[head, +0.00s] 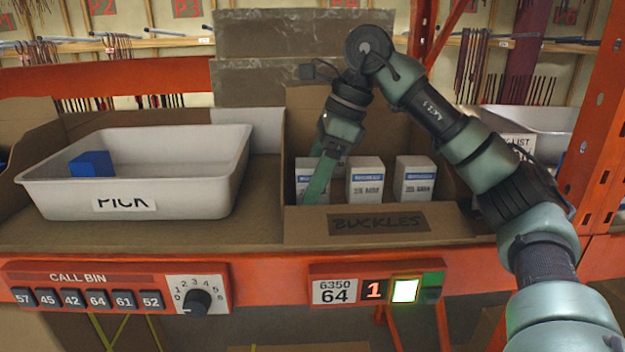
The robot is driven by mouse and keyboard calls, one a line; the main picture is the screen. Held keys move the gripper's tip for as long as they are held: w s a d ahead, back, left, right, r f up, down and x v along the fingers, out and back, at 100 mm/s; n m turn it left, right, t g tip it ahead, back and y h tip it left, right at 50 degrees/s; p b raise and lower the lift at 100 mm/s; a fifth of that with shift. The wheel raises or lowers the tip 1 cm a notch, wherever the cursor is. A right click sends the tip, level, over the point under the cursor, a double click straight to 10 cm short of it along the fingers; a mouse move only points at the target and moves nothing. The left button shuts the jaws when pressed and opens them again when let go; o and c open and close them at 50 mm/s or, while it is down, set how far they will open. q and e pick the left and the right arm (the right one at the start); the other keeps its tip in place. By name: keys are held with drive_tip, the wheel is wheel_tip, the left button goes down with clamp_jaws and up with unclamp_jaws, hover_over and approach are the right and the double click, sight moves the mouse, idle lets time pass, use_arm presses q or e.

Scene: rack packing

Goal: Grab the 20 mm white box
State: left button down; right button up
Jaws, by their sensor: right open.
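Three white boxes with blue bands stand upright in a row in the cardboard bin labelled BUCKLES (378,224). They are the left white box (307,166), the middle white box (365,181) and the right white box (414,180). The print on them is too small to read surely. My right gripper (310,180) reaches down into the bin, open, its fingers in front of the left box and covering part of it. I cannot tell whether the fingers touch that box. My left gripper is not in view.
A white tray (225,185) marked PICK, holding a blue block (92,164), stands on the shelf to the left. The bin's cardboard walls surround the boxes. An orange upright (597,120) stands at the right. A lit panel (376,290) shows 1 below the bin.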

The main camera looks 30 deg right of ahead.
drive_tip(key=c, duration=1.5)
clamp_jaws()
drive_tip(key=shift+r, duration=0.15)
